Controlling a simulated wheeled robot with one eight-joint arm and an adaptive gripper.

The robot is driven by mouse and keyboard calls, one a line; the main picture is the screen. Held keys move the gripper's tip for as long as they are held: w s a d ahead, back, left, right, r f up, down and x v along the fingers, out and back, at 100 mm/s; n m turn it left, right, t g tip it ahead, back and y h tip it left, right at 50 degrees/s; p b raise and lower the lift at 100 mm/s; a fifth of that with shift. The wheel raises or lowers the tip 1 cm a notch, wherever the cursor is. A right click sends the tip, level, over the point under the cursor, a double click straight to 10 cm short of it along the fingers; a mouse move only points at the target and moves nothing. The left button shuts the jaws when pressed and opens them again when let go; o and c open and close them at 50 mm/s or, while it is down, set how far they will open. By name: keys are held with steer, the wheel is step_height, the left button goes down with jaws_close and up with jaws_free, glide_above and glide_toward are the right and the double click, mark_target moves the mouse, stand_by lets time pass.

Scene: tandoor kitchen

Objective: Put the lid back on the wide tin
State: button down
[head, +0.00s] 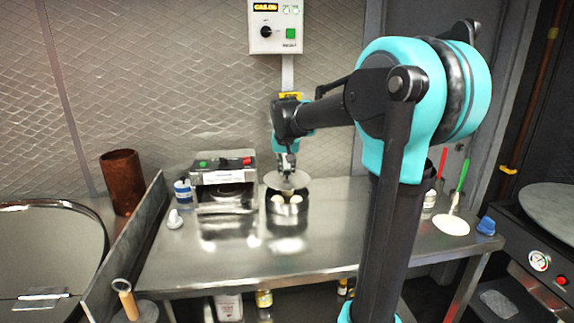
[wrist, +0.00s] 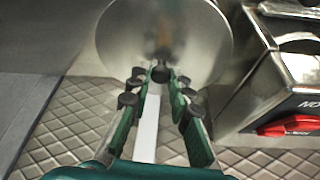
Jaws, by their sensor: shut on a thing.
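The wide tin (head: 287,219) is a dark round metal pot standing open on the steel table, with a few pale round pieces in its mouth. My gripper (head: 288,169) is shut on the knob of the lid (head: 288,182), a grey metal disc, and holds it just above the tin's rear part. The front of the mouth still shows below the lid. In the wrist view my gripper (wrist: 160,76) pinches the dark knob at the near part of the picture, and the lid (wrist: 125,35) spreads beyond it. The lid hides the tin there.
A metal box appliance (head: 223,172) with red and green controls stands close left of the tin. The steel table (head: 330,225) is clear right of the tin. Red- and green-handled utensils (head: 461,176) stand at far right.

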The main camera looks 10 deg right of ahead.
mark_target(287, 179)
steer(key=shift+f, duration=2.2)
steer(key=shift+f, duration=0.15)
stand_by(0.4)
steer(key=c, duration=0.8)
jaws_free()
steer(key=shift+c, duration=0.2)
steer(key=shift+r, duration=3.5)
